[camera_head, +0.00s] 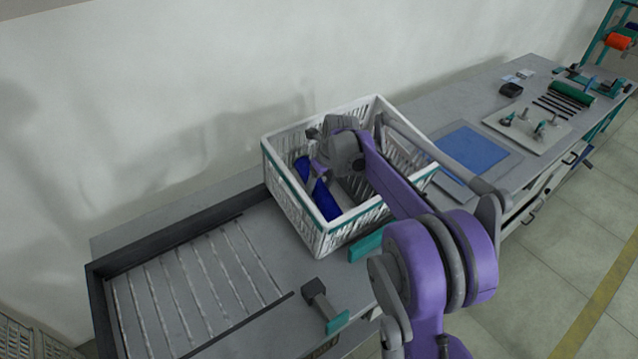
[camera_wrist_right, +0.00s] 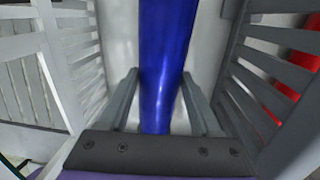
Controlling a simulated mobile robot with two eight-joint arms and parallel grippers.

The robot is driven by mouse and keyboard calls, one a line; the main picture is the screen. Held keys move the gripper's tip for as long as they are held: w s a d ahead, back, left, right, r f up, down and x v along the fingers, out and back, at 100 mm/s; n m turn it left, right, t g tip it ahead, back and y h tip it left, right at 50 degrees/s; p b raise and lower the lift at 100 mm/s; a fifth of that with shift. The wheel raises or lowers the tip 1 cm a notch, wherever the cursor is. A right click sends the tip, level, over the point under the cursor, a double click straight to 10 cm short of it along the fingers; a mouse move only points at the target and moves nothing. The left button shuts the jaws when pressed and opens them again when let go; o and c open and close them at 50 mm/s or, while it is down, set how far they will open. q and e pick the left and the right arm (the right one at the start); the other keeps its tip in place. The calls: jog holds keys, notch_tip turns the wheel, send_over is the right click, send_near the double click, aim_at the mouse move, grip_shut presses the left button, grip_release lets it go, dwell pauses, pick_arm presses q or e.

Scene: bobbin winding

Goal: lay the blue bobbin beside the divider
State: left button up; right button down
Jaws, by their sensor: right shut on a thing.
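The blue bobbin (camera_head: 326,203) is inside the white slatted crate (camera_head: 318,238), near its left side in the head view. It also runs lengthwise up the middle of the right wrist view (camera_wrist_right: 162,60). My right gripper (camera_head: 318,180) reaches down into the crate and is shut on the bobbin, one finger on each side; the gripper hides part of it. In the wrist view, a grey slatted wall (camera_wrist_right: 262,80), perhaps the divider, stands to the right of the bobbin, apart from it. I cannot tell whether the bobbin touches the crate floor. My left gripper is not in view.
A white slatted crate wall (camera_wrist_right: 82,60) is close on the left in the wrist view. Something red (camera_wrist_right: 300,60) shows behind the grey slats. A ribbed tray (camera_head: 190,290) lies left of the crate, and a blue mat (camera_head: 472,148) lies to its right.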

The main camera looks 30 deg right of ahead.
aim_at(327, 191)
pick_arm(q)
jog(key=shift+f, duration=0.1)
pick_arm(e)
jog(key=shift+f, duration=0.2)
grip_release()
jog(key=shift+r, duration=0.1)
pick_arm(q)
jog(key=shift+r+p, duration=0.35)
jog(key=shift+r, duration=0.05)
pick_arm(e)
jog(key=v, duration=1)
jog(key=shift+r, duration=0.35)
